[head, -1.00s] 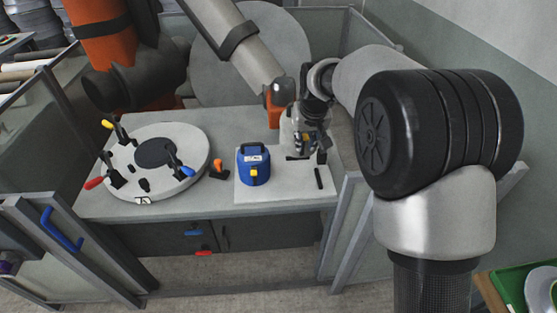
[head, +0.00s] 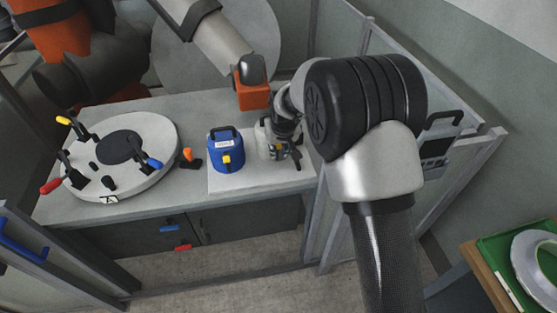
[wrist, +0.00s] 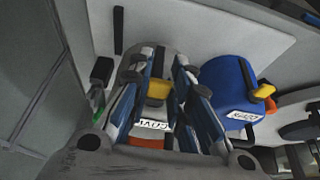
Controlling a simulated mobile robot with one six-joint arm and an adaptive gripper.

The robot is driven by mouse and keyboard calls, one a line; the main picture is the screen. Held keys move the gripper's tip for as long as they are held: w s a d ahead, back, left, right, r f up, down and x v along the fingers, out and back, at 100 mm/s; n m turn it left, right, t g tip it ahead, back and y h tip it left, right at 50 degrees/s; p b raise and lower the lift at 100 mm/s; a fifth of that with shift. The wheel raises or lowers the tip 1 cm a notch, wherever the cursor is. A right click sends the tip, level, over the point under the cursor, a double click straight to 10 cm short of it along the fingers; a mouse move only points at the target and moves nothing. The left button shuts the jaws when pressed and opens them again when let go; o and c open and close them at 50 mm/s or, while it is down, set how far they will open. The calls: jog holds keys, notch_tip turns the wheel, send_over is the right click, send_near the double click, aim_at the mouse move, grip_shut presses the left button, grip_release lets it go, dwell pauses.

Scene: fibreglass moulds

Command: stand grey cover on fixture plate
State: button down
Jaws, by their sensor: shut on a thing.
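My gripper (head: 280,148) is over the right part of the bench and is shut on the grey cover (head: 264,142). In the wrist view my gripper's fingers (wrist: 168,62) lie on both sides of the grey cover (wrist: 129,68), which shows a yellow latch and a partly hidden label. Fingers and wrist hide much of it in the head view. I cannot tell whether it touches the pale mat below. A round pale plate with toggle clamps (head: 150,130), which looks like the fixture plate, lies at the left of the bench, with a dark disc in its middle.
A blue case (head: 226,155) stands on the pale mat (head: 222,186), close left of the grey cover; it also shows in the wrist view (wrist: 226,85). A small orange-handled clamp (head: 190,158) lies between mat and round plate. An orange robot arm (head: 253,95) hangs close behind.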

jog(key=shift+f+b, duration=0.55)
jog(key=shift+f, duration=1.65)
jog(key=shift+f, duration=0.2)
jog(key=c, duration=1.5)
grip_release()
jog(key=shift+r, duration=0.1)
